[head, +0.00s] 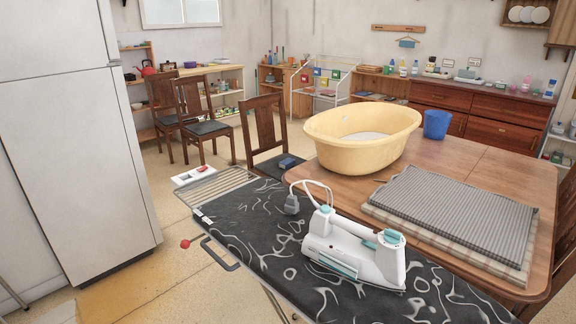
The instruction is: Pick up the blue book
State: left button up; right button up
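A small dark blue object (288,162) lies on the seat of the wooden chair (266,125) beside the table. It is too small to tell surely whether it is the blue book, and no other thing in view looks clearly like a blue book. Neither of my grippers shows in the head view.
An ironing board (265,235) with a white iron (350,248) stands close in front. Behind it, a wooden table (480,165) holds a yellow basin (350,150), a blue cup (436,124) and folded cloths (465,205). A white fridge (75,150) stands left; floor beside it is open.

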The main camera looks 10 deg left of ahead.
aim_at(287, 163)
jog(key=l+z, duration=0.1)
jog(key=z, duration=0.35)
jog(key=l+z, duration=0.15)
jog(key=z, duration=0.25)
jog(key=l+z, duration=0.15)
jog(key=z, duration=0.3)
jog(key=l+z, duration=0.15)
jog(key=z, duration=0.3)
jog(key=i+l+z, duration=0.3)
jog(key=i+l, duration=0.9)
jog(key=i+u, duration=0.3)
jog(key=i, duration=0.25)
jog(key=i+u, duration=0.3)
jog(key=i, duration=0.2)
jog(key=i+l+u, duration=0.3)
jog(key=i, duration=4.5)
jog(key=i+j+u, duration=0.1)
jog(key=i+u, duration=0.75)
jog(key=i+l+u, duration=0.25)
jog(key=i+u, duration=0.2)
jog(key=i, duration=0.15)
jog(key=i+l+u, duration=0.4)
jog(key=i+j+u, duration=0.4)
jog(key=i, duration=0.3)
jog(key=i+u, duration=0.4)
jog(key=i, duration=0.3)
jog(key=i+l+u, duration=0.1)
jog(key=i+u, duration=0.35)
jog(key=i, duration=0.25)
